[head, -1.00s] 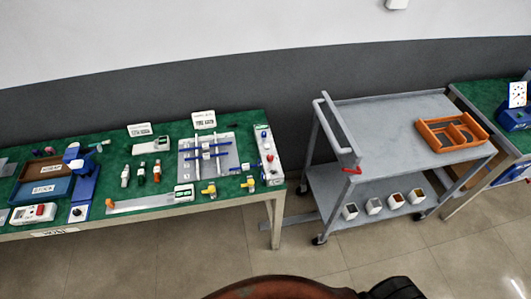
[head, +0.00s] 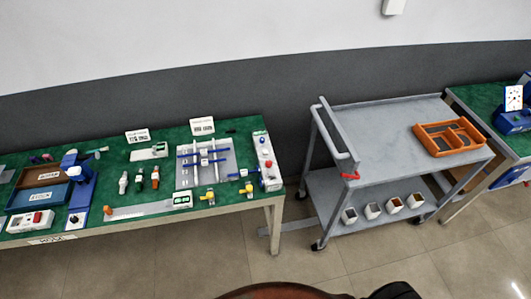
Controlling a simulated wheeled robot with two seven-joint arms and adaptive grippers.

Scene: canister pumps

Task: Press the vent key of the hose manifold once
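A grey plate (head: 222,176) with white upright bars and blue cross pieces lies on the green-topped table (head: 225,206). Yellow-and-blue fittings (head: 208,196) sit at its front edge. To its right stands a long narrow white unit (head: 262,148) with a red knob and other small round parts on top. I cannot tell for certain which of these is the hose manifold. The vent key is too small to pick out. Neither of my grippers is in view.
Small bottles, a ruler-like strip (head: 140,211), white sign cards and blue and brown trays (head: 38,197) fill the table's left part. A grey cart (head: 375,120) with an orange tray (head: 449,137) stands to the right. Open floor (head: 200,265) lies in front.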

